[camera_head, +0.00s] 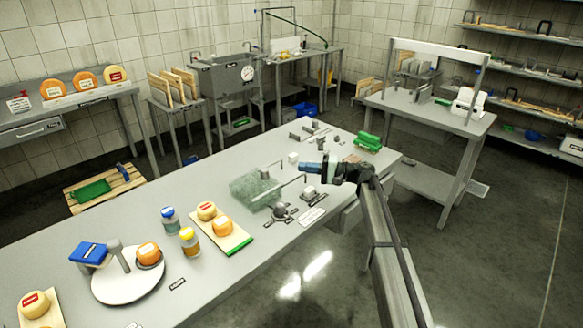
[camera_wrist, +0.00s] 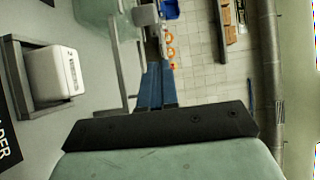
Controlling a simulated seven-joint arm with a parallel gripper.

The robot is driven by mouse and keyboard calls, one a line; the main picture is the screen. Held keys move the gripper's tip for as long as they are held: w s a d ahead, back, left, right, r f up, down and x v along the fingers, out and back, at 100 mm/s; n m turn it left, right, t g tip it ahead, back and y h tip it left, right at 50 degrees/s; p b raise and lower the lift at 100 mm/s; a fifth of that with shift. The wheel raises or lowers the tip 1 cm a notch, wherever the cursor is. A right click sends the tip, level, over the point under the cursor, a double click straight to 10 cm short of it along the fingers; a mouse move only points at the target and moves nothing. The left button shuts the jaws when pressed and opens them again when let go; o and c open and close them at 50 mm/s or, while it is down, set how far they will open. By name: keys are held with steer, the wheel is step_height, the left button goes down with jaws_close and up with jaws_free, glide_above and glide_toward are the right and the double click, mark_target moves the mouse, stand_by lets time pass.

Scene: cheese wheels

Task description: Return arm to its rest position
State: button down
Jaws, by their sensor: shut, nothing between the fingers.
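My gripper (camera_head: 304,168) is above the right part of the long grey table (camera_head: 130,230) and points left in the head view. Its blue fingers are together and empty; they also show in the wrist view (camera_wrist: 158,70). My arm reaches in from the lower right of the head view. The gripper's height above the table is hard to tell. A white block in a grey holder (camera_wrist: 55,75) is on the left of the wrist view.
Near the gripper are a clear greenish box (camera_head: 252,188), small metal fixtures and green blocks (camera_head: 369,141). Cheese wheels on a board (camera_head: 222,226), two jars (camera_head: 189,240) and a round white plate (camera_head: 128,284) stand further left. Floor right of the table is clear.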

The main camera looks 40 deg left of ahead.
steer(key=shift+v, duration=1.75)
steer(key=shift+d, duration=0.1)
steer(key=w+d+f+t+h, duration=0.1)
steer(key=w+d+f+t, duration=0.15)
steer(key=d, duration=0.45)
steer(key=w+d+f+t+h, duration=0.1)
steer(key=w+d+f+t, duration=0.2)
steer(key=d, duration=0.5)
steer(key=s+d+f+m+t+h, duration=0.1)
steer(key=s+d+f+m+h, duration=0.15)
steer(key=d+f, duration=1.4)
steer(key=s+d+f+m+h, duration=0.1)
steer(key=s+d+f+h, duration=0.1)
steer(key=s+d+f, duration=0.6)
steer(key=s+d+f+m+h, duration=0.1)
steer(key=s+d+f+h, duration=0.25)
steer(key=d+f, duration=0.8)
steer(key=s+d+f+g+h, duration=0.1)
steer(key=s+d+f, duration=0.2)
steer(key=s+d, duration=0.5)
steer(key=s+d+f+m+g+h, duration=0.1)
steer(key=s+d+f+h, duration=0.1)
steer(key=s+d, duration=0.6)
steer(key=s+d+f+m+g+h, duration=0.1)
steer(key=s+d+f, duration=0.4)
steer(key=s, duration=1.2)
steer(key=d+h, duration=0.1)
steer(key=d, duration=0.3)
